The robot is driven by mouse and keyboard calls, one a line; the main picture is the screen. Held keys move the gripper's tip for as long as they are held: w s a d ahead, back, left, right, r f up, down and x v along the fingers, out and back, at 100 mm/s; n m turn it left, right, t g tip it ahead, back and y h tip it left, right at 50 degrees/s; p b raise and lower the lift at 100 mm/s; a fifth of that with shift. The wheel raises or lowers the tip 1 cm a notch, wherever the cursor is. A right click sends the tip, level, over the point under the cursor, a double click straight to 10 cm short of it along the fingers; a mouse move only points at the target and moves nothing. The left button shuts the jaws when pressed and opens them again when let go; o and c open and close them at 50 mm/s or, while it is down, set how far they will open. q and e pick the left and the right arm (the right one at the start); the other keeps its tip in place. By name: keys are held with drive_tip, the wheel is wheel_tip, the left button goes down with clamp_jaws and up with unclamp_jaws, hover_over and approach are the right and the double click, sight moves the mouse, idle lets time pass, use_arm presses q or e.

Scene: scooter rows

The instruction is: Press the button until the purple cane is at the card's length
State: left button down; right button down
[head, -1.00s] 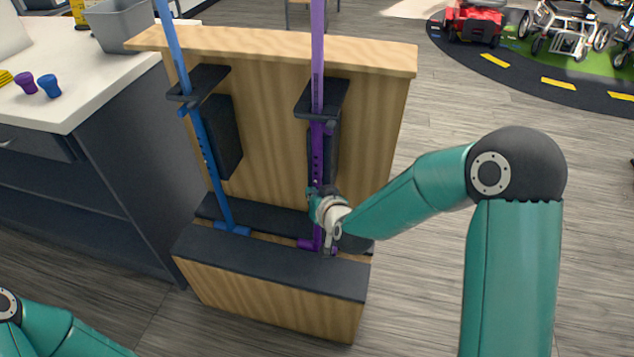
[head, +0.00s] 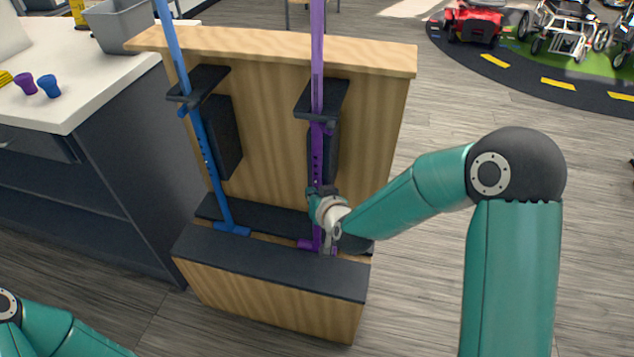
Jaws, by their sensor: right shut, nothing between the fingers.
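The purple cane (head: 317,150) stands upright in the right-hand place of a wooden stand, held by a black bracket (head: 322,97). Its top runs out of the picture. A row of holes shows on its lower shaft, with a small purple piece just below the bracket that may be the button. My right gripper (head: 316,194) is at the lower shaft, in front of or against it; I cannot tell if it touches. It is shut and empty. My left arm shows only at the bottom left; its gripper is out of view. I cannot make out a card.
The wooden stand (head: 270,290) also holds a blue cane (head: 205,145) on the left. A white counter (head: 75,90) with a grey bin (head: 120,25) and small purple and blue pieces is at the left. Open floor (head: 420,300) lies right of the stand; wheeled chairs are far right.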

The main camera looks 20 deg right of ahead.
idle(0.4)
drive_tip(key=shift+w+d+r, duration=0.1)
drive_tip(key=shift+w+d, duration=0.15)
drive_tip(key=shift+w, duration=0.15)
drive_tip(key=shift+w+d+b, duration=0.3)
drive_tip(key=shift+w+b, duration=0.05)
drive_tip(key=shift+w, duration=0.1)
idle(0.7)
drive_tip(key=shift+w+d+r, duration=0.2)
idle(0.5)
drive_tip(key=shift+s+a, duration=0.1)
drive_tip(key=shift+s, duration=0.05)
drive_tip(key=shift+s+a+f, duration=0.1)
drive_tip(key=shift+s+a, duration=0.4)
drive_tip(key=shift+s, duration=0.2)
drive_tip(key=shift+a, duration=0.1)
